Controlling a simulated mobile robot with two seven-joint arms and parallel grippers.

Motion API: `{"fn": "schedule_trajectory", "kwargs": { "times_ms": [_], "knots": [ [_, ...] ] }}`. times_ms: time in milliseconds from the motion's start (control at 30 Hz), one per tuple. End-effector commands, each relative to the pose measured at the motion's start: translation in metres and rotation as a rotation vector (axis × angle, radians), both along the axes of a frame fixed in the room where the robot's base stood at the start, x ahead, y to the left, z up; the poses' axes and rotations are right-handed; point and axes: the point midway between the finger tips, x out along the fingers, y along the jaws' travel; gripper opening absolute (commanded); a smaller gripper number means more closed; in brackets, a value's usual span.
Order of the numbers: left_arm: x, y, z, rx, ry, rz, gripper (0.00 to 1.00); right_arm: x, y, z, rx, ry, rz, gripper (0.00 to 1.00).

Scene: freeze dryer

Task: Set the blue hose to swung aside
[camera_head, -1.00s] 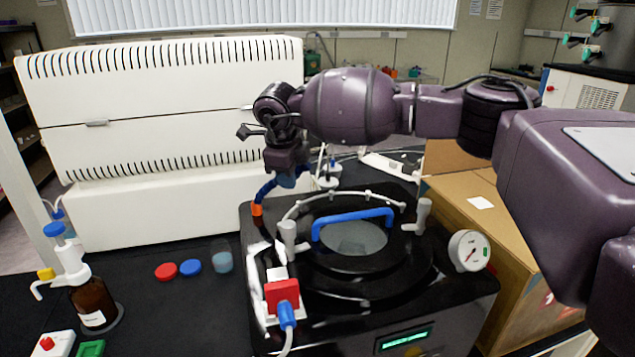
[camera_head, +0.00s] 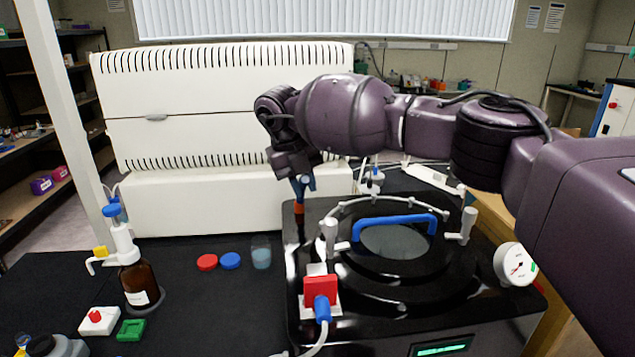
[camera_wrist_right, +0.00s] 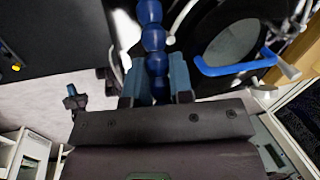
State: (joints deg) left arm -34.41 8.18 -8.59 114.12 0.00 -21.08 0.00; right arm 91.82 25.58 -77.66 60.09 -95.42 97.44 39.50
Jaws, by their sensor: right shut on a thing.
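The blue hose (camera_head: 298,195) is a short segmented piece with an orange part at its lower end. It stands at the back left corner of the black freeze dryer top (camera_head: 300,245), close to upright. My right gripper (camera_head: 303,182) is shut on its upper part, coming from above. In the right wrist view the blue beads of the hose (camera_wrist_right: 152,38) run between the two blue-grey fingers (camera_wrist_right: 158,80). The gripped part is partly hidden by the fingers. My left gripper is not in view.
The round lid with a blue handle (camera_head: 395,222) is right of the hose. A red connector (camera_head: 320,290) is in front and a gauge (camera_head: 514,264) at right. A white cabinet (camera_head: 215,205) stands behind. A brown bottle (camera_head: 138,284), coloured caps and a beaker (camera_head: 261,256) stand left.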

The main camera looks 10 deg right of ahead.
Motion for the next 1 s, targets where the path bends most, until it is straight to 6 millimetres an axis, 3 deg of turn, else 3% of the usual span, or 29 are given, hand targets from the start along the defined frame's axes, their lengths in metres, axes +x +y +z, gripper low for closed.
{"fn": "schedule_trajectory", "kwargs": {
  "times_ms": [400,1000],
  "knots": [
    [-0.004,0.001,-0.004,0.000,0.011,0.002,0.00,0.002,0.023,0.002,0.002,-0.004,-0.232,0.00],
    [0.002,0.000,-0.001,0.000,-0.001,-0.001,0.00,0.004,0.027,0.003,0.002,-0.007,-0.283,0.00]
  ]
}}
